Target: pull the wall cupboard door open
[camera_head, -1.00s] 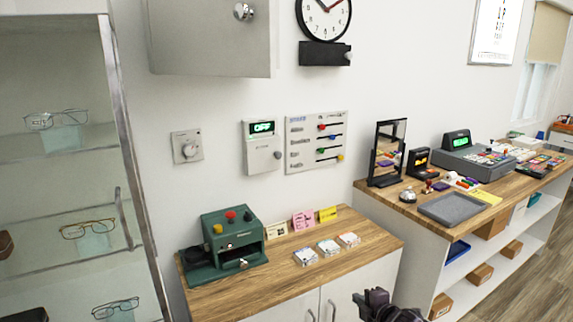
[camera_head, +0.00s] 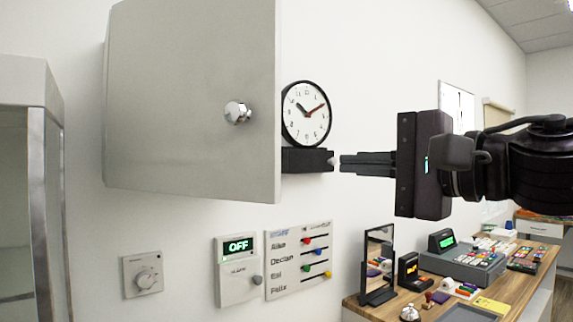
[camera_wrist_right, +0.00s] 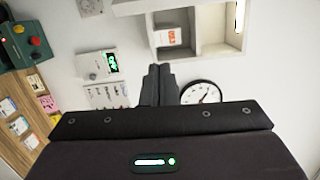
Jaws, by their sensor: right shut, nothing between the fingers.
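The wall cupboard's pale grey door (camera_head: 185,95) fills the upper left of the head view, with a round metal knob (camera_head: 237,112) near its right edge. The door stands partly open: in the right wrist view I see into the cupboard (camera_wrist_right: 197,45), with its shelves and a pale card inside. My right gripper (camera_head: 342,163) is shut and empty, fingers pointing left. It is right of the door edge, apart from the knob, and appears beside the clock's black base. It also shows in the right wrist view (camera_wrist_right: 158,70). My left gripper is not in view.
The wall clock (camera_head: 306,113) hangs right of the door. Below are a dial (camera_head: 143,274), a green-lit OFF box (camera_head: 239,271) and a slider panel (camera_head: 299,262). A glass cabinet (camera_head: 22,90) stands left. A crowded counter (camera_head: 532,283) is lower right.

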